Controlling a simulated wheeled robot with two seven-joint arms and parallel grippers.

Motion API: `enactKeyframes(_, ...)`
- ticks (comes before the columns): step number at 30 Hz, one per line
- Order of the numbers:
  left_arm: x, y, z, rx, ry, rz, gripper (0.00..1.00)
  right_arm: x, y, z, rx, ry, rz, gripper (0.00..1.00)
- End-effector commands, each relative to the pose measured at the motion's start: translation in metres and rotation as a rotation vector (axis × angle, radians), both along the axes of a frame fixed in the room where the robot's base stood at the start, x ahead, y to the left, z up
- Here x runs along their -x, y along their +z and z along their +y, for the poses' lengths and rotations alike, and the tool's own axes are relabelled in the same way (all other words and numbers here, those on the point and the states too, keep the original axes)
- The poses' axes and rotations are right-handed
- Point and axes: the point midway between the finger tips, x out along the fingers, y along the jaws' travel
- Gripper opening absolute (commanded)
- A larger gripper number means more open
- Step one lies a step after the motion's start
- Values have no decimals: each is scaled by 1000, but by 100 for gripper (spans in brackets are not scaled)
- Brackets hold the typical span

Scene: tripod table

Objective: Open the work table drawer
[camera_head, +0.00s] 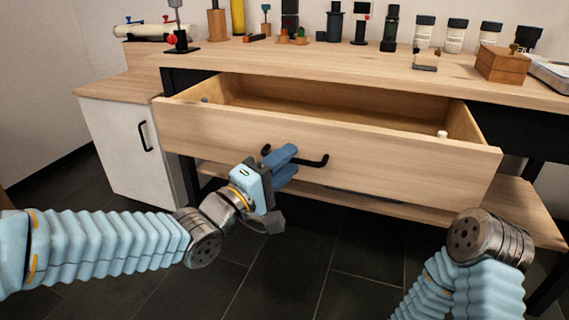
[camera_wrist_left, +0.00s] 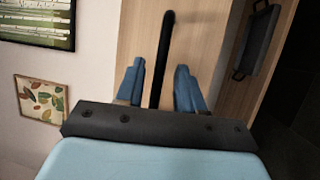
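The work table drawer (camera_head: 330,151) is pulled well out, and its light wood interior shows in the head view. Its front carries a black bar handle (camera_head: 312,163). My left gripper (camera_head: 288,165) is at the left part of this handle. In the left wrist view the handle bar (camera_wrist_left: 166,50) runs between my two blue fingers (camera_wrist_left: 161,82), with a small gap on each side, so the gripper is open around it. Of my right arm only the wrist and forearm show at the lower right; its gripper is out of view.
The tabletop (camera_head: 380,68) holds bottles, jars, tools and a small wooden box (camera_head: 503,65) along its back and right. A white cabinet (camera_head: 118,148) with a black handle stands at the left. A lower shelf (camera_head: 530,205) runs under the drawer. The dark floor in front is clear.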

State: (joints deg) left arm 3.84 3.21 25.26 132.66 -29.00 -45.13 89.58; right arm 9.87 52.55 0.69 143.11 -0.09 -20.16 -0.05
Motion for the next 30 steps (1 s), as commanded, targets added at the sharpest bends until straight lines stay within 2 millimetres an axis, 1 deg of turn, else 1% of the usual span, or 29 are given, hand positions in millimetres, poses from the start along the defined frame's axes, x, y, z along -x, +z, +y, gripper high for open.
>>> enactKeyframes(5, 0, 1, 0, 0, 0, -1, 38, 0, 0, 0, 0, 0, 0, 43)
enactKeyframes(8, 5, 0, 5, 0, 1, -1, 38, 0, 2, 0, 0, 0, 0, 43)
enactKeyframes(11, 16, -1, 15, -1, 2, -3, 38, 0, 5, 0, 0, 0, 1, 43)
enactKeyframes(17, 53, -9, 46, -3, 4, -2, 38, 1, 14, 0, 0, 2, 2, 43)
enactKeyframes(19, 64, -19, 56, -1, 4, -6, 38, 0, 0, 0, 0, 1, 1, 43)
enactKeyframes(21, 74, -21, 64, -2, 3, -6, 38, 0, -8, 0, 0, 0, 0, 43)
enactKeyframes(24, 82, -24, 70, -1, -1, -6, 38, -1, -20, 0, 0, -2, -2, 43)
enactKeyframes(30, 89, -22, 77, 1, 0, -2, 38, -1, -27, -1, 2, -3, -5, 43)
